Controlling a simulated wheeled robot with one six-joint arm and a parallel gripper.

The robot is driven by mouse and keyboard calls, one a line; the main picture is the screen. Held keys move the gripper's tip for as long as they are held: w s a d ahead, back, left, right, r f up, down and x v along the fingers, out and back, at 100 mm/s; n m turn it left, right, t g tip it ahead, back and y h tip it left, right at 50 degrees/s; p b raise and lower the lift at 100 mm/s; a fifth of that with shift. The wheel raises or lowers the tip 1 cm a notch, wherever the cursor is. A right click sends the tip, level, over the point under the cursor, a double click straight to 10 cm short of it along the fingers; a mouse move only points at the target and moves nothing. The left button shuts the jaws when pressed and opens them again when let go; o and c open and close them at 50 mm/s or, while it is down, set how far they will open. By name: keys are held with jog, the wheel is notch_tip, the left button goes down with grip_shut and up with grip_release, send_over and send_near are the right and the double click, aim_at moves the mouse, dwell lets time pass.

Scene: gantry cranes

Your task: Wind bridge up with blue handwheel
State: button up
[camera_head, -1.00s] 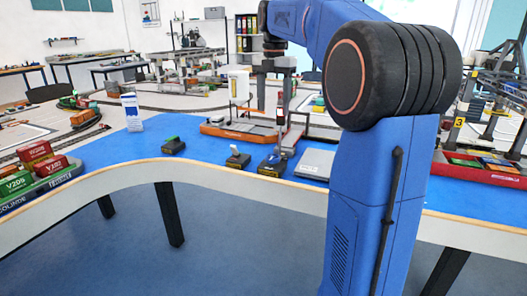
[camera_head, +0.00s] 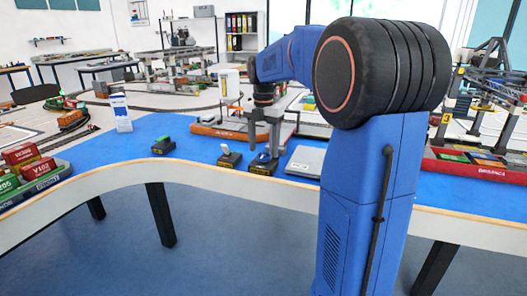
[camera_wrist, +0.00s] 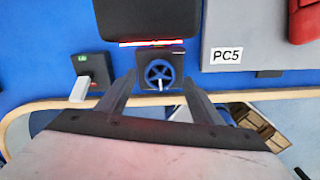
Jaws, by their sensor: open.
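The blue handwheel (camera_wrist: 159,72) sits on a small black box, with a pale crank knob at its lower edge in the wrist view. In the head view its box (camera_head: 262,168) stands near the table's front edge, the wheel partly hidden by my gripper. My gripper (camera_wrist: 160,78) is open, with one finger to each side of the wheel and nothing held. In the head view my gripper (camera_head: 272,142) points down over that box. A crane model with an orange base (camera_head: 213,133) stands behind; its bridge cannot be made out clearly.
A black box with a white lever (camera_wrist: 82,88) stands left of the wheel. A grey plate marked PC5 (camera_wrist: 225,55) lies to its right. A red tray (camera_head: 470,168) with a crane is far right.

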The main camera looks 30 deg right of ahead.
jog(key=shift+f, duration=1)
jog(key=c, duration=1.1)
jog(key=shift+o, duration=0.2)
